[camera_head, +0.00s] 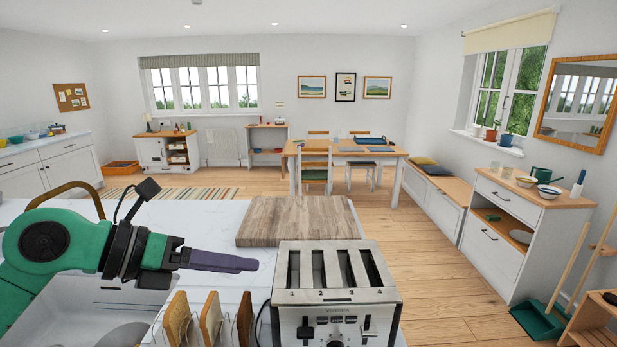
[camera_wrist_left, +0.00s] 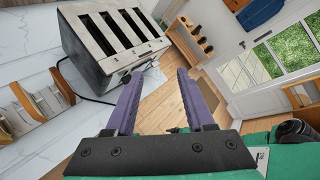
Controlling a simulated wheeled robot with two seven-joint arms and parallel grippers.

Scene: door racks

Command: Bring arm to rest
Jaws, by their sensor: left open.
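My left arm comes in from the left in the head view, over the sink side of the white counter. My left gripper (camera_head: 250,265) points right, above the counter and left of the toaster. In the left wrist view its two purple fingers (camera_wrist_left: 160,88) stand apart with nothing between them. The four-slot toaster (camera_head: 335,290) stands on the counter's front right; its slots look empty. It also shows in the left wrist view (camera_wrist_left: 100,45), beyond the fingers and to the left. My right gripper is in neither view.
Bread slices (camera_head: 210,318) stand upright in a row left of the toaster. A wooden board (camera_head: 295,220) lies behind it. The sink (camera_head: 85,305) is below my arm. A dining table (camera_head: 345,150) stands farther off, with open floor between.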

